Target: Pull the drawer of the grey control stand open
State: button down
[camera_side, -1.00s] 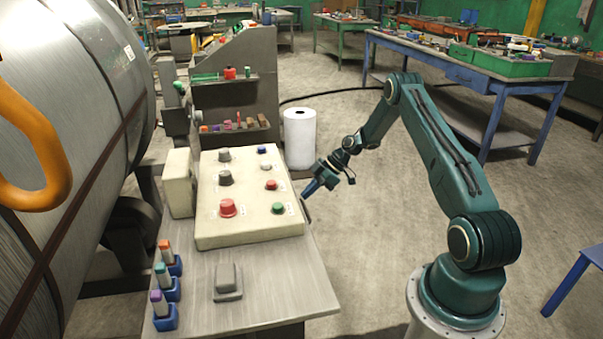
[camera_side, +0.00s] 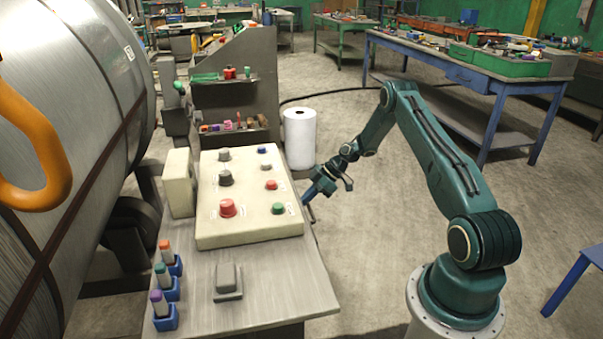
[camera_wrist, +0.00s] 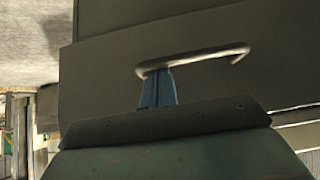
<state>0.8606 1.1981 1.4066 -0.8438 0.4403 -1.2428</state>
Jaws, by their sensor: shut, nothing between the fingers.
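The grey control stand (camera_side: 282,283) carries a cream panel (camera_side: 250,228) with several knobs. In the wrist view the dark grey drawer front (camera_wrist: 110,60) bears a pale bar handle (camera_wrist: 200,55). My gripper (camera_wrist: 157,72) has its blue fingers together, with nothing held. The fingertips overlap the left part of the handle; I cannot tell whether they touch it. In the side view my gripper (camera_side: 308,196) is at the stand's right side, below the panel's level. The drawer front is hidden there, and I cannot tell whether it stands out at all.
A white roll (camera_side: 299,138) stands on the floor behind my gripper. Small blue holders (camera_side: 165,314) and a grey block (camera_side: 227,282) are on the stand's top. A large metal coil (camera_side: 85,130) fills the left.

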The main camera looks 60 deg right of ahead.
jog(key=s+d, duration=0.8)
jog(key=shift+s+d, duration=0.4)
jog(key=shift+r, duration=0.1)
notch_tip(320, 180, up, 20)
jog(key=c, duration=1.9)
grip_release()
jog(key=o, duration=0.3)
jog(key=shift+o, duration=0.6)
jog(key=shift+f+m, duration=0.25)
jog(key=shift+m, duration=0.15)
jog(key=s+f+m+g+h, duration=0.4)
jog(key=s+f+m, duration=0.1)
jog(key=m, duration=1.2)
jog(key=shift+s+f+h, duration=0.15)
jog(key=shift+f+h, duration=0.15)
jog(key=shift+f, duration=0.05)
